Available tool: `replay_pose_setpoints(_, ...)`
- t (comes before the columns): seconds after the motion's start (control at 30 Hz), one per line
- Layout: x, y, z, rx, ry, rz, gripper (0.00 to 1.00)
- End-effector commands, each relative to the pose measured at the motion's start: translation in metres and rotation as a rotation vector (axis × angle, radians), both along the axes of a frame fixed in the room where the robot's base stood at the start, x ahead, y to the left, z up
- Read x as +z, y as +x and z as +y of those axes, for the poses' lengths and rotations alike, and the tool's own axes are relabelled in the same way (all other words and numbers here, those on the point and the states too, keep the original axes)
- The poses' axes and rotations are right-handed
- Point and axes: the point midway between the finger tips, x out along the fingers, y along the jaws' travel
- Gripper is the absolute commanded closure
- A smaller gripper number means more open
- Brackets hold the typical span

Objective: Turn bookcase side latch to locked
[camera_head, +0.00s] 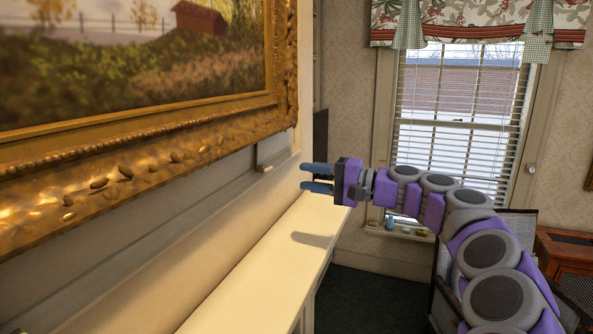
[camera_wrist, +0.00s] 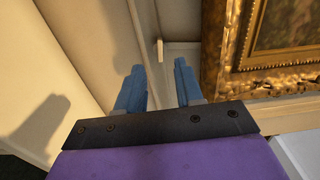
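A small pale lever (camera_head: 268,161), which looks like the latch, sits on the light wall panel just right of the gilt picture frame. In the wrist view the pale lever (camera_wrist: 159,50) stands beyond the gap between my fingertips. My gripper (camera_head: 304,177) is open and empty, its two blue fingers pointing left toward the panel, above the mantel shelf. It also shows in the wrist view (camera_wrist: 158,77) with a clear gap between the fingers. The fingers appear apart from the lever. I cannot tell which position the lever marks.
A large painting in a gilt frame (camera_head: 150,160) hangs at the left, close to the lever. The cream mantel shelf (camera_head: 270,255) runs below my gripper and is bare here. A window (camera_head: 455,120) with blinds is behind my arm. A wooden cabinet (camera_head: 566,252) stands at the right.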

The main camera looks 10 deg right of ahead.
Motion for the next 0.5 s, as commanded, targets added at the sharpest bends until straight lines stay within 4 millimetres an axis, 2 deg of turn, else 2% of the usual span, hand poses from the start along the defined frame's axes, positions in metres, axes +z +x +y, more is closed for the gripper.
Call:
replay_pose_setpoints(0.2, 0.003, -0.027, -0.036, -0.005, -0.001, -0.003, 0.64)
replay_pose_setpoints(0.5, 0.001, -0.044, -0.059, -0.002, -0.002, -0.001, 0.64)
